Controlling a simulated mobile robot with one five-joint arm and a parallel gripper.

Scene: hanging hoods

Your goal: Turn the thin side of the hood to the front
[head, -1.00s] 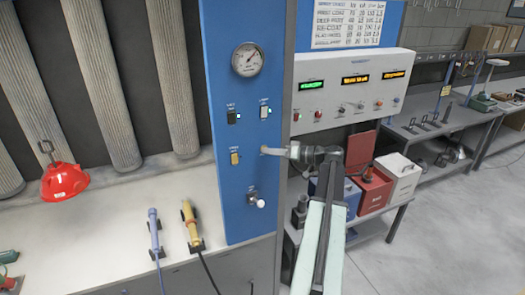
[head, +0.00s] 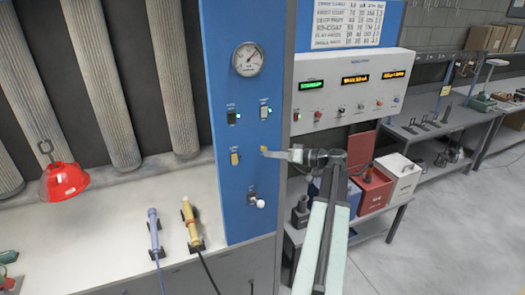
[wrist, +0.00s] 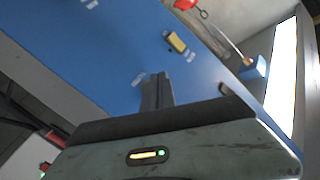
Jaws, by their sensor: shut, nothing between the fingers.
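The red hood (head: 65,181) hangs from a dark hook at the left of the head view, in front of the pleated tubes. Its lower rim shows as a rounded dome edge. I cannot tell surely which side is thin. In the wrist view my gripper (wrist: 157,90) is shut and empty, close to the panel. A yellow switch (wrist: 176,42) stands beyond its tips. A red shape at the top edge may be the hood.
A blue and a yellow handheld tool stand on the pale ledge (head: 110,240). A display box (head: 350,90) is at the right.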

